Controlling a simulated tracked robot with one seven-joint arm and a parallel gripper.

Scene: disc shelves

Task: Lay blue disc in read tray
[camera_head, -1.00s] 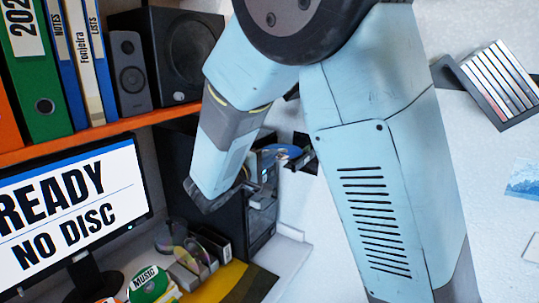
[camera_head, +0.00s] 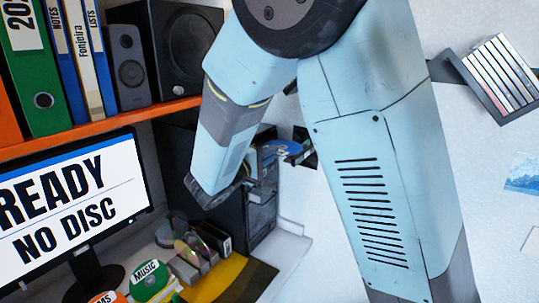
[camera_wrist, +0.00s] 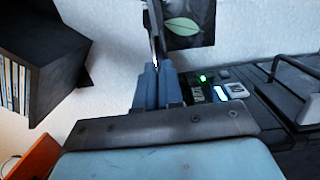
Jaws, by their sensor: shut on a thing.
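The blue disc (camera_head: 281,148) shows beyond my forearm in the head view, raised near the top of the black computer tower (camera_head: 262,218). In the wrist view the disc (camera_wrist: 154,28) is thin and nearly edge-on, standing up from between the fingertips. My gripper (camera_wrist: 155,68) is shut on it at its lower edge. The tower also shows in the wrist view (camera_wrist: 262,118), to the right of the fingers, with a green light and a small lit display.
A monitor (camera_head: 70,210) reading "READY NO DISC" stands at left. An orange shelf (camera_head: 100,125) with binders and speakers is above it. A dark poster (camera_wrist: 190,22) hangs on the wall behind the gripper.

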